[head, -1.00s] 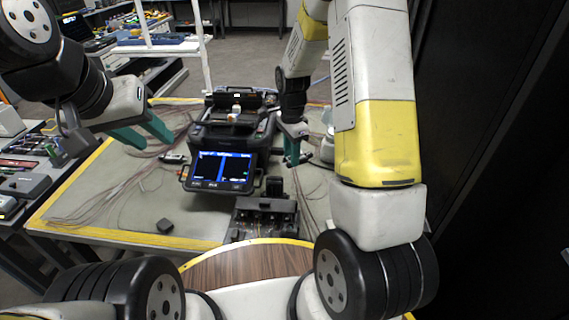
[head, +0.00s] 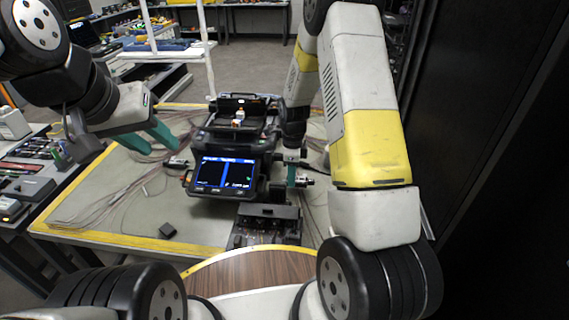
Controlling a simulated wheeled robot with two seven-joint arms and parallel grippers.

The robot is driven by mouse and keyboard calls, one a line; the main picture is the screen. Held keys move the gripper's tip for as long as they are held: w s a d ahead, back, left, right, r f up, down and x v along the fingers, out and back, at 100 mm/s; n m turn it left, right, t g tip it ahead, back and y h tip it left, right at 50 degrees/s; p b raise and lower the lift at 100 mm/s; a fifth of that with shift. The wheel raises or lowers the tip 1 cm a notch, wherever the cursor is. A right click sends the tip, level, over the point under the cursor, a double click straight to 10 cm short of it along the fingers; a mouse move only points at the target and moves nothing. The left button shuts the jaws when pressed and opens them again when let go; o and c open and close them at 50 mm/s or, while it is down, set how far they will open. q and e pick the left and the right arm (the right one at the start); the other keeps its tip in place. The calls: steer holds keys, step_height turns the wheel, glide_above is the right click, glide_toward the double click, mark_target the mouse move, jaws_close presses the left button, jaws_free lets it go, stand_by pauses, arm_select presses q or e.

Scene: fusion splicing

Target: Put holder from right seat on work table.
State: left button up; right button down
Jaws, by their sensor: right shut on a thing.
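The fusion splicer (head: 235,140) stands on the work table (head: 110,210) with its lid up and its blue screen lit. My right gripper (head: 293,176) is beside the splicer's right side, with its teal finger pointing down. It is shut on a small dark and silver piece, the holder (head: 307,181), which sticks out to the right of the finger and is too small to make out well. The right seat is hard to see behind my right arm. My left gripper (head: 151,139) is open and empty over the left part of the table, its two teal fingers apart.
A black device (head: 266,224) stands in front of the splicer, near the table's front edge. A small dark block (head: 167,230) lies front left. Thin cables (head: 100,195) run over the left side. The mat between block and splicer is clear. A dark cabinet (head: 490,130) stands right.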

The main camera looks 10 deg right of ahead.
steer(key=shift+f, duration=0.95)
steer(key=c, duration=1)
jaws_free()
steer(key=shift+f, duration=0.1)
